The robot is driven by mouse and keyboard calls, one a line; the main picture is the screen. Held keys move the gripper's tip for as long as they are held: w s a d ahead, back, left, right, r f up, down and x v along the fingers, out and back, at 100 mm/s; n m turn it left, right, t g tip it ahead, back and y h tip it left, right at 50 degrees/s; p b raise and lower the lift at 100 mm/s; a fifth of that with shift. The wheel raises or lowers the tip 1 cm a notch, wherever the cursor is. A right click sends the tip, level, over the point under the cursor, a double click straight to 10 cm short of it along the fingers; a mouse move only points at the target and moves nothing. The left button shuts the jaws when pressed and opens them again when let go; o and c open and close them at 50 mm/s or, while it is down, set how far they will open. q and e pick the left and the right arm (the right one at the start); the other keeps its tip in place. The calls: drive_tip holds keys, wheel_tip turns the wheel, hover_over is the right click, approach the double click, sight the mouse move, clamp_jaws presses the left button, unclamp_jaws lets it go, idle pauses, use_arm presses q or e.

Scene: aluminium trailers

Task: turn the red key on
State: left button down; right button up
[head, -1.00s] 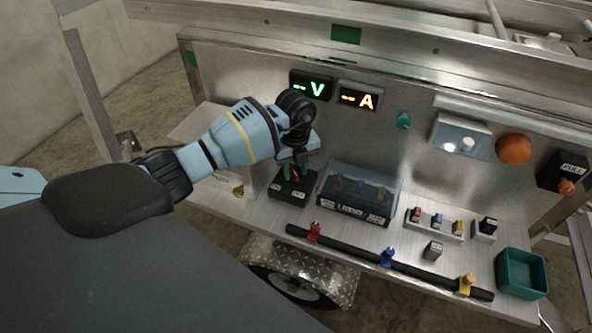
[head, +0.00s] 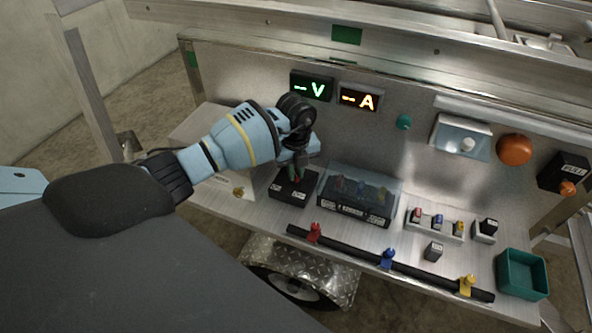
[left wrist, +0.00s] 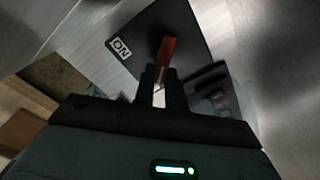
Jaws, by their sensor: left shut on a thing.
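The red key (left wrist: 167,48) stands up from a black switch box (head: 286,195) on the left part of the metal shelf. In the left wrist view a white "ON" label (left wrist: 121,48) shows on the box top, to the left of the key. My left gripper (head: 296,176) is over the box, its fingers shut on the key; in the left wrist view the fingers (left wrist: 163,88) close around the key's near part. The key is mostly hidden by the gripper in the head view. My right gripper is not in view.
A clear-covered black box (head: 352,205) stands just right of the switch box. A black rail (head: 350,249) with red, blue and yellow pieces runs in front. A teal tray (head: 521,275) is at right. Lit V (head: 311,87) and A (head: 359,98) displays are behind.

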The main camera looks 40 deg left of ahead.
use_arm(q)
drive_tip(key=m, duration=0.4)
drive_tip(key=shift+s+a, duration=0.2)
drive_tip(key=shift+a, duration=0.05)
drive_tip(key=m, duration=0.4)
drive_tip(key=shift+s+a, duration=0.15)
drive_tip(key=shift+a, duration=0.15)
drive_tip(key=m, duration=0.3)
drive_tip(key=a+m, duration=0.1)
drive_tip(key=m, duration=0.2)
drive_tip(key=shift+m, duration=0.3)
drive_tip(key=shift+a+m+b, duration=0.1)
drive_tip(key=shift+m+b, duration=0.4)
drive_tip(key=shift+m, duration=1)
drive_tip(key=c, duration=1.4)
unclamp_jaws()
drive_tip(key=shift+c, duration=0.2)
